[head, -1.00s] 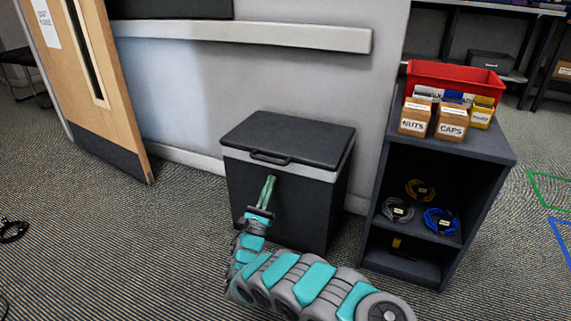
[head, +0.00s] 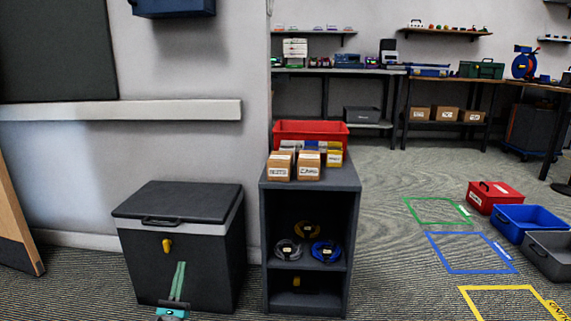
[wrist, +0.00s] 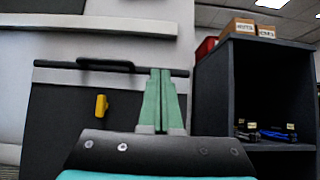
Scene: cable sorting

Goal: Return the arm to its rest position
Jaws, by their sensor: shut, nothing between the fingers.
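My gripper (head: 178,281) is low in front of the dark lidded bin (head: 215,240). Only its green fingers and a little of the wrist show at the bottom edge of the head view; the rest of my arm is out of frame. In the wrist view the green fingers (wrist: 160,100) are together, pointing up, with nothing between them. The bin's front, with a yellow piece (wrist: 101,105) on it, is behind them; whether the fingers touch the bin cannot be told.
A dark shelf unit (head: 269,217) stands right of the bin, holding yellow (head: 307,229), grey (head: 287,249) and blue (head: 326,251) cable coils. A red bin (head: 310,131) and boxes are on top. Crates (head: 495,196) and floor outlines (head: 470,252) are at right, with open floor around.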

